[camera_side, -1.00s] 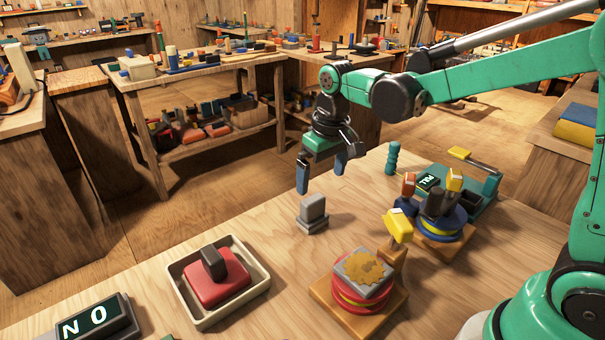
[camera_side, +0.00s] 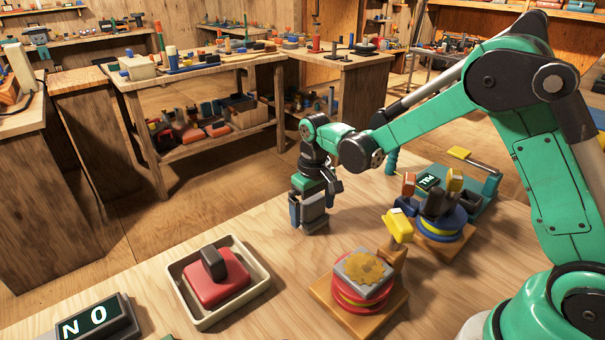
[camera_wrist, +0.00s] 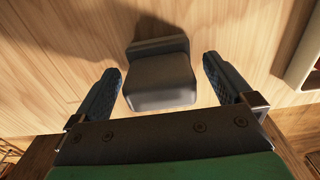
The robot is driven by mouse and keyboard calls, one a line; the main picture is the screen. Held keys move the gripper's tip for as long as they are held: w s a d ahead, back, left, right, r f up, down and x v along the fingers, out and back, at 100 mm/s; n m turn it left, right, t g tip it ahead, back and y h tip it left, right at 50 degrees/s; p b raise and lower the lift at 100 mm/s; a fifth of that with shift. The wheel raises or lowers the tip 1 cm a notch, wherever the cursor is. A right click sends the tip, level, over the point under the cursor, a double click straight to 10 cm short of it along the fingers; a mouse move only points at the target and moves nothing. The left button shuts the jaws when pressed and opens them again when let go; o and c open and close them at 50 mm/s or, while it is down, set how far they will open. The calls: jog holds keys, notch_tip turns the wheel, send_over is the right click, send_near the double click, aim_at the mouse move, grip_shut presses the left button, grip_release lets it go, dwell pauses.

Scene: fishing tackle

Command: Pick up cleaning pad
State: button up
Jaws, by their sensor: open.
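A grey block with a wider foot and a raised grip, apparently the cleaning pad (camera_side: 313,216), stands on the wooden bench. In the wrist view, the grey pad (camera_wrist: 160,82) lies between the two blue fingers, with a gap showing on each side. My gripper (camera_side: 310,205) is low over the pad, pointing down, with its fingers straddling the grip. My gripper (camera_wrist: 162,66) is open and holds nothing. The fingers hide part of the pad in the side view.
A cream tray (camera_side: 252,287) holds a red block (camera_side: 222,287) with a black handle at the front left. A round stack (camera_side: 362,285) on a wooden base and a blue-yellow reel (camera_side: 440,223) stand to the right. Bare bench separates the pad from the tray.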

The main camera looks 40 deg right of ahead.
aim_at(313, 199)
jog(key=c, duration=1.4)
jog(key=shift+o, duration=0.2)
jog(key=shift+r, duration=0.15)
notch_tip(313, 199, up, 20)
